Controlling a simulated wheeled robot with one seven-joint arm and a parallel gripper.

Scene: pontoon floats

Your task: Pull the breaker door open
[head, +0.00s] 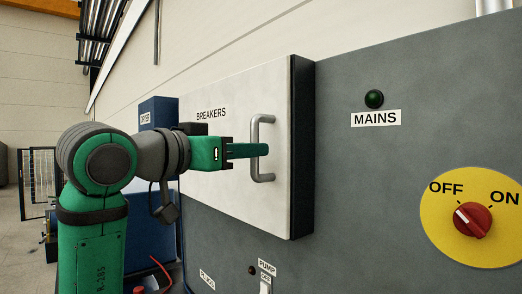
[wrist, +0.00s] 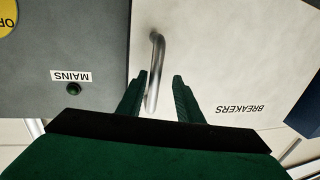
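The breaker door (head: 235,100) is a white panel labelled BREAKERS on a dark-sided box, and it looks closed. Its grey bar handle (head: 256,128) stands upright near the door's right edge. My gripper (head: 266,150) reaches in from the left, with its green fingers at the middle of the handle. In the wrist view, which is upside down, my gripper (wrist: 159,76) is open. The handle (wrist: 156,60) runs between the two fingers, closer to the left one. Whether a finger touches it I cannot tell. The door (wrist: 225,50) fills the view's middle and right.
The grey panel (head: 400,165) carries a green MAINS lamp (head: 374,99) and a red rotary switch (head: 472,219) on a yellow disc. A PUMP switch (head: 265,285) sits below the door. A blue box (head: 158,112) stands behind my arm at left.

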